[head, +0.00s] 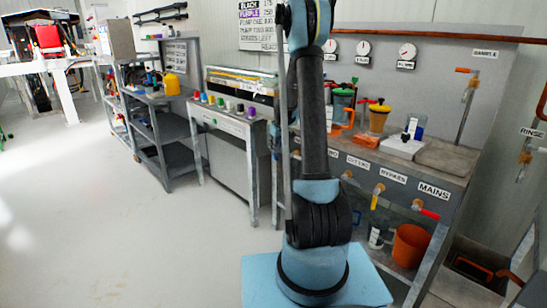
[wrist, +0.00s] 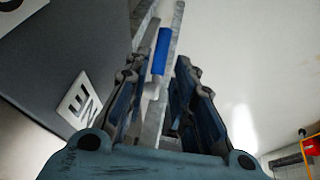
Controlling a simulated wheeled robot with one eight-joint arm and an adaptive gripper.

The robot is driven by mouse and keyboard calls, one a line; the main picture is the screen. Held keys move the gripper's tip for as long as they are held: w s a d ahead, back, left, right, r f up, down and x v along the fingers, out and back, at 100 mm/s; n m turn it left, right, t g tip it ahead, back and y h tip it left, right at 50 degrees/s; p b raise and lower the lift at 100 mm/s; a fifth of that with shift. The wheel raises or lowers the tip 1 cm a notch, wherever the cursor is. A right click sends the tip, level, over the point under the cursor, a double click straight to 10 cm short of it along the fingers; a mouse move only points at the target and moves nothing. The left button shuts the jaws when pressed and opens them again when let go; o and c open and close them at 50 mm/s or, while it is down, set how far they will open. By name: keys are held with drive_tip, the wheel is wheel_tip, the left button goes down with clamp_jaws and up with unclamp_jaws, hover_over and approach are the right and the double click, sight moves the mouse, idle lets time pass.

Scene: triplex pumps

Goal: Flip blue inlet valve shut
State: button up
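The blue valve handle (wrist: 160,52) shows in the wrist view, long and narrow, running up the picture in front of a grey metal post. It lies between and beyond the fingers of my gripper (wrist: 157,66). The gripper is open, with a finger on each side of the handle and a gap to each. I cannot tell how far off the handle is in depth. In the head view my arm stands in front of the pump bench, and neither the blue handle nor the gripper can be made out there.
The bench front (head: 400,185) carries a yellow handle (head: 374,202) and a red handle (head: 430,214), with labels above. An orange bucket (head: 410,245) stands below. In the wrist view a dark panel with a white label (wrist: 78,100) is close on the left. Open floor (head: 90,220) lies left.

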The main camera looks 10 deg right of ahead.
sight(275, 155)
drive_tip(key=shift+x, duration=3.4)
clamp_jaws()
